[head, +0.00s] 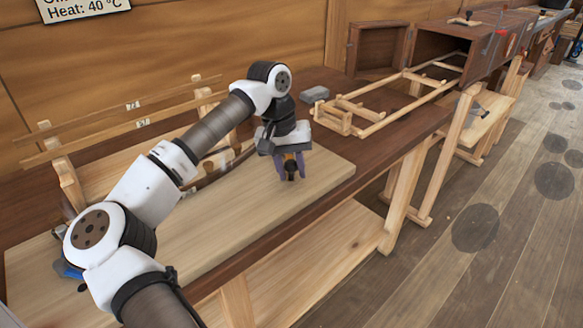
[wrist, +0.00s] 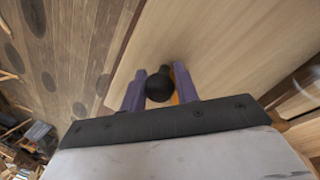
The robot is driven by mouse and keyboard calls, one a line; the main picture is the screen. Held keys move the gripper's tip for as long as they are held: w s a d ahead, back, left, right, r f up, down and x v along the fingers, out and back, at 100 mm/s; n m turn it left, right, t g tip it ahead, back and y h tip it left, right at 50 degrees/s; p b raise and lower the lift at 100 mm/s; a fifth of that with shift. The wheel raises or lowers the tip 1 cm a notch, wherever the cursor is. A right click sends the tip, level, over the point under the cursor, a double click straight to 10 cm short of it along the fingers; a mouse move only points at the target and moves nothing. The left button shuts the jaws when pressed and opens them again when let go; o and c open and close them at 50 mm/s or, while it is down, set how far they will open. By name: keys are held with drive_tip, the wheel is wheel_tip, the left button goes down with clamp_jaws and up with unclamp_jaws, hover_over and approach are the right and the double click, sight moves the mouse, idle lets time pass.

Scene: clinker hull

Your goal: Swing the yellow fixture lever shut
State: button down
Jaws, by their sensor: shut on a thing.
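The yellow fixture lever (head: 289,158) shows only as a small yellow piece with a dark knob, above the pale board on the bench. In the wrist view its round black knob (wrist: 159,87) sits between my purple fingers, with a bit of orange-yellow behind it. My gripper (head: 291,172) points down and is shut on the lever; it also shows in the wrist view (wrist: 160,73). The rest of the lever and its fixture are hidden by my gripper and arm, so I cannot tell the lever's angle.
The pale board (head: 235,215) lies along the bench's front edge, mostly bare. A wooden rack with long strips (head: 110,128) stands behind it at the left. A grey block (head: 315,94) and a wooden ladder-like frame (head: 385,105) lie farther right. Open floor (head: 440,270) is at the right.

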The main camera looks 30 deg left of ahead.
drive_tip(key=shift+a+r, duration=0.1)
drive_tip(key=shift+a, duration=0.1)
drive_tip(key=c, duration=1.1)
unclamp_jaws()
wheel_tip(320, 180, up, 14)
drive_tip(key=s+a, duration=0.1)
drive_tip(key=a, duration=0.1)
drive_tip(key=shift+a+f+b, duration=0.2)
drive_tip(key=shift+f+b, duration=0.05)
drive_tip(key=shift+b, duration=0.15)
